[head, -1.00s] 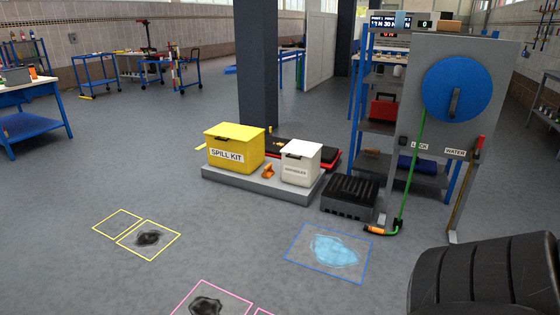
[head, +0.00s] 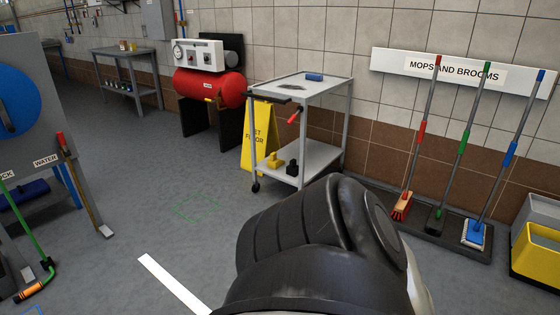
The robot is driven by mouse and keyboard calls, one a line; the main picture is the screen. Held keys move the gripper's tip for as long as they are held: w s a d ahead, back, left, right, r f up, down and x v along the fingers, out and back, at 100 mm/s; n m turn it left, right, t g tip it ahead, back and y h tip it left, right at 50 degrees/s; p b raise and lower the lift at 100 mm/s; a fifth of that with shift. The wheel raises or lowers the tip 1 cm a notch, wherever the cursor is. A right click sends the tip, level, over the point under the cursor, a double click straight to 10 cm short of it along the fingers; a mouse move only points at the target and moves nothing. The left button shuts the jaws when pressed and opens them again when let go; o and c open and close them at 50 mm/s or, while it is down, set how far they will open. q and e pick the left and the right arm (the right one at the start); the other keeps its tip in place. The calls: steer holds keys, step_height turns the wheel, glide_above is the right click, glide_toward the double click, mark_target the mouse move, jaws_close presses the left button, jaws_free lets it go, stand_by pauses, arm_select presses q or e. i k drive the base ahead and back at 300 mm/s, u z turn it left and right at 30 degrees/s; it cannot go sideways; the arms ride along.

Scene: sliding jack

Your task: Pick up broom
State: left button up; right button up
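A broom with a red-sleeved grey handle (head: 421,133) and orange-red bristles (head: 402,207) stands at the right in the head view. It leans slightly, its head on a dark floor tray (head: 471,243) and its handle top against a white wall board (head: 393,62) reading "MOPS AND BROOMS". To its right stand a green-marked tool (head: 462,143) with a dark head and a blue-marked mop (head: 510,149) with a blue and white head. Neither of my grippers shows, so their state is hidden.
A large black ribbed shape (head: 290,240) fills the front middle and hides floor. A grey cart (head: 342,110) stands behind it, beside a yellow wet-floor sign (head: 260,143). Yellow and grey bins (head: 536,262) stand far right. Floor at the left middle is open.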

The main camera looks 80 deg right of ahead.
mark_target(404, 203)
steer(key=z, duration=3.2)
steer(key=i, duration=4.45)
steer(key=z, duration=0.75)
